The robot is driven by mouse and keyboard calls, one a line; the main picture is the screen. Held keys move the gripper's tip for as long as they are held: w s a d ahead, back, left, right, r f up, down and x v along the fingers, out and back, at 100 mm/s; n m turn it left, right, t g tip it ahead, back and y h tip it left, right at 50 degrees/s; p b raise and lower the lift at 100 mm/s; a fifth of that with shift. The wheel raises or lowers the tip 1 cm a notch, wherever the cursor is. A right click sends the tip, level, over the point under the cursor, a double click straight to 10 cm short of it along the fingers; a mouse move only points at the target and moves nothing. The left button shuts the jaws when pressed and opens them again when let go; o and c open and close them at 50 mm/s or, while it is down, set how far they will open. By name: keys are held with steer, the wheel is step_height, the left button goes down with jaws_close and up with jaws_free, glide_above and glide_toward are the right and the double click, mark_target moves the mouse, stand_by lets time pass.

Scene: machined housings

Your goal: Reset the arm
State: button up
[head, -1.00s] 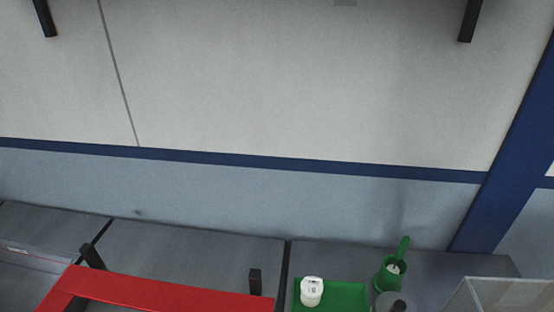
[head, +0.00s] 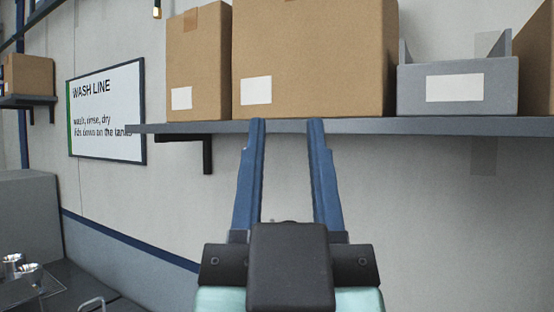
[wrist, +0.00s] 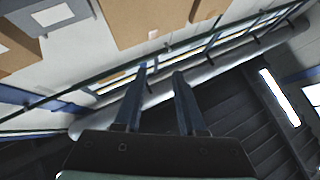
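My gripper (head: 287,125) is in the middle of the head view, pointing up, with its two blue fingers apart and nothing between them. Its fingertips overlap the front edge of the wall shelf in the picture; I cannot tell how far off the shelf is. In the wrist view my gripper (wrist: 160,72) also shows two separated fingers with an empty gap. The task names no other object.
The grey shelf (head: 350,127) carries cardboard boxes (head: 315,60) and a grey bin (head: 495,88). A wash line sign (head: 107,110) hangs left of it. Metal cups (head: 28,272) stand at the lower left. The wall below the shelf is clear.

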steer(key=shift+s+a+r+t+y, duration=0.15)
steer(key=shift+s+a+r+t, duration=0.1)
steer(key=shift+s+r, duration=0.2)
steer(key=shift+s+a+r+t+y, duration=0.15)
steer(key=shift+s+r+t, duration=0.1)
steer(key=shift+s+r, duration=0.2)
